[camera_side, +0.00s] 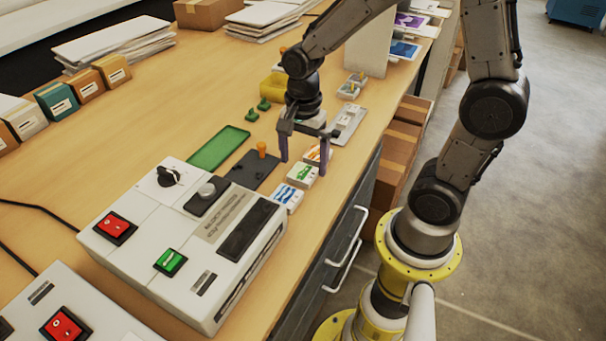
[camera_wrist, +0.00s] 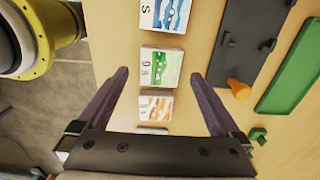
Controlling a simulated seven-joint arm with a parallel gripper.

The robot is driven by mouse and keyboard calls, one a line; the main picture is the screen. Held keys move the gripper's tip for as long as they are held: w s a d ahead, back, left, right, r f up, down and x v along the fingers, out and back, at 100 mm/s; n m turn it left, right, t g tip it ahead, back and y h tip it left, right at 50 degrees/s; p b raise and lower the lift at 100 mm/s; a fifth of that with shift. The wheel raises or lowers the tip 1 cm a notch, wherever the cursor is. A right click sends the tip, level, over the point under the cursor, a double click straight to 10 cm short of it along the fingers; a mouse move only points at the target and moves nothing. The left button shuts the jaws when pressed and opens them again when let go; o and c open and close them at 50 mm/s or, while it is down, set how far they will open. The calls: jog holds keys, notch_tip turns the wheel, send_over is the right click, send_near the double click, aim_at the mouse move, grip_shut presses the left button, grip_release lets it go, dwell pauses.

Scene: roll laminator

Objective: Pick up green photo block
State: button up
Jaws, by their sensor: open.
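The green photo block (camera_side: 302,175) is a small white block with a green picture on top, lying on the wooden table between a blue block (camera_side: 287,197) and an orange block (camera_side: 318,155). In the wrist view the green photo block (camera_wrist: 161,67) lies in the middle of the row, just ahead of the fingertips. The blue block (camera_wrist: 165,15) is beyond it and the orange block (camera_wrist: 155,107) is nearer, between the fingers. My gripper (camera_side: 305,158) is open and empty above the row, with its purple fingers spread; it also shows in the wrist view (camera_wrist: 160,75).
A white laminator (camera_side: 185,240) with a red switch stands at the left front. A dark plate (camera_side: 251,171) with an orange knob and a green tray (camera_side: 218,148) lie left of the blocks. The table's front edge, with drawers below, is close to the blocks.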

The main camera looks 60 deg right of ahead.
aim_at(303, 175)
jog(key=shift+f, duration=1.35)
jog(key=c, duration=1.4)
jog(key=shift+r, duration=0.1)
